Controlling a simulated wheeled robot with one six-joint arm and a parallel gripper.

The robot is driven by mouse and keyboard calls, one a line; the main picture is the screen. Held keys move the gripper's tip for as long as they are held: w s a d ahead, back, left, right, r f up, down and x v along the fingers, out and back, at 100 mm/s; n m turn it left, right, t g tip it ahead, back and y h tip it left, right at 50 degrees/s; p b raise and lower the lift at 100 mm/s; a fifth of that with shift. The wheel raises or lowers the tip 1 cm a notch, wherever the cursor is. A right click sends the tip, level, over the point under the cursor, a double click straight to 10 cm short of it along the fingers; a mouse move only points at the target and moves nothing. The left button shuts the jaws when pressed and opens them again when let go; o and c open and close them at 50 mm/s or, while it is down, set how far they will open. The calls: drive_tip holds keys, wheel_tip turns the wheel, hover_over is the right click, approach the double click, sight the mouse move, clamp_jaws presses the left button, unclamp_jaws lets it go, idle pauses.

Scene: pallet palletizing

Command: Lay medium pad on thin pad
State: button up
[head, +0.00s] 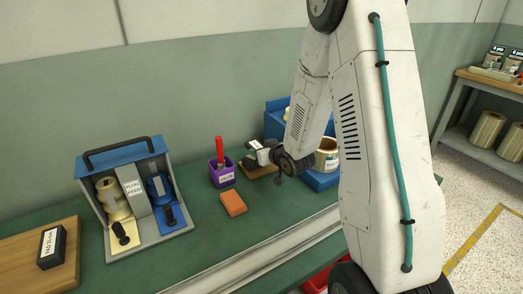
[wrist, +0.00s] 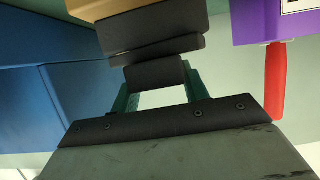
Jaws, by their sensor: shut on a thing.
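My gripper (head: 272,160) is over the wooden board at the back of the bench. In the wrist view my gripper (wrist: 158,84) has its green fingers shut on a dark block, seemingly the medium pad (wrist: 155,73). A thinner dark slab, seemingly the thin pad (wrist: 157,48), lies right against it in that view; I cannot tell whether they touch. A thicker dark block (wrist: 152,26) is beyond the slab, next to the brown board (wrist: 108,8). In the head view my gripper and arm hide most of this stack.
A purple glue cup (head: 222,176) with a red handle and an orange block (head: 233,204) stand left of my gripper. A blue holder (head: 320,181) with a roll is at right. A plug feed unit (head: 148,205) and a labelled black pad (head: 51,247) are further left.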

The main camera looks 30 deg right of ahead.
drive_tip(key=o, duration=1)
drive_tip(key=shift+o, duration=0.2)
drive_tip(key=shift+s, duration=0.1)
drive_tip(key=v, duration=0.7)
drive_tip(key=shift+s+r, duration=0.2)
drive_tip(key=shift+s, duration=0.05)
